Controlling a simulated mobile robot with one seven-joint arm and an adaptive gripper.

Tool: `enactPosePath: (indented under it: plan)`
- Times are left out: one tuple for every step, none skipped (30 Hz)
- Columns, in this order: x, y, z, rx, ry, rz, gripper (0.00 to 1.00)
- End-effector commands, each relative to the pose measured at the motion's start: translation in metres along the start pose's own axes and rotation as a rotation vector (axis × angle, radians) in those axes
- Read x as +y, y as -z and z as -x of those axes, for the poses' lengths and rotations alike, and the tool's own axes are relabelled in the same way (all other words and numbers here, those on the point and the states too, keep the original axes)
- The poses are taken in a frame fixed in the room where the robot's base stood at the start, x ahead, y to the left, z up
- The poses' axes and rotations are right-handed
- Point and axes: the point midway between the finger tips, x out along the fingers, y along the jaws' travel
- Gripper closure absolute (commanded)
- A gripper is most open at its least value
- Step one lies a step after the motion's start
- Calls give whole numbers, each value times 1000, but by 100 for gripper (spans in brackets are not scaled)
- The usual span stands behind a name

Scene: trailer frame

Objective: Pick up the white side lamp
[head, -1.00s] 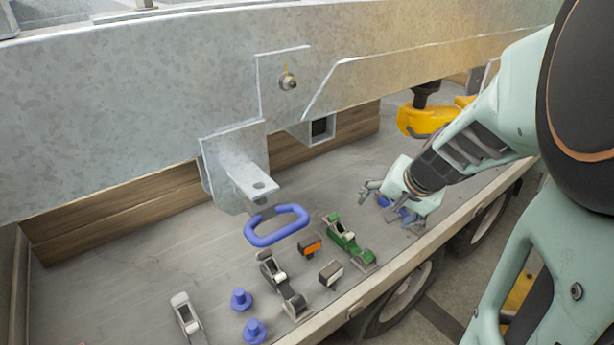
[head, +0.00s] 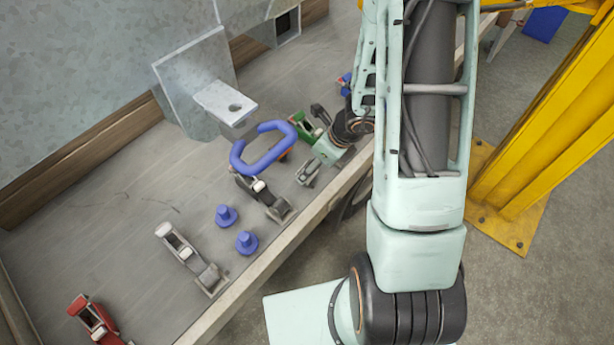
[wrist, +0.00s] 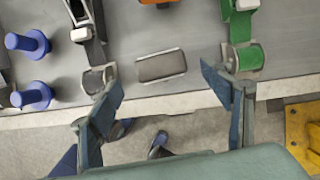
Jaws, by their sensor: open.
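The white side lamp (wrist: 162,66) is a small block with a pale rim and a grey face. In the wrist view it lies on the grey deck near its edge, just beyond the gap between my fingertips. My gripper (wrist: 164,88) is open and empty, with one finger on each side of the lamp's line. In the head view my gripper (head: 306,173) hangs over the deck edge, and I cannot make out the white lamp there. Whether a finger touches anything is unclear.
A dark ratchet (wrist: 90,30) lies left of the lamp and a green ratchet (wrist: 240,30) right of it. An orange lamp (wrist: 158,2) is behind. Blue pegs (head: 226,215), a blue ring (head: 264,148) and a steel bracket (head: 225,100) are close by.

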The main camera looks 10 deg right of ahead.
Motion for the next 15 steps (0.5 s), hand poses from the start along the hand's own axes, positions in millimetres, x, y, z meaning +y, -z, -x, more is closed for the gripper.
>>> enactPosePath:
  plan:
    - [0,1,-8,0,0,1,28]
    - [0,1,-10,0,0,1,28]
    - [0,0,-12,0,0,1,28]
    - [0,0,-13,0,1,2,28]
    - [0,0,-15,0,0,2,28]
    - [0,0,-18,0,0,2,28]
    - [-1,1,-21,0,0,2,28]
    - [0,1,-25,1,-1,3,28]
    - [0,2,-32,1,-1,2,28]
    - [0,2,-36,1,-2,4,28]
    - [-1,2,-40,1,-1,2,28]
    - [-1,3,-46,1,-1,3,28]
    - [-1,3,-50,1,-1,4,28]
    - [-1,3,-54,1,-1,4,28]
    - [-1,3,-58,1,-1,3,28]
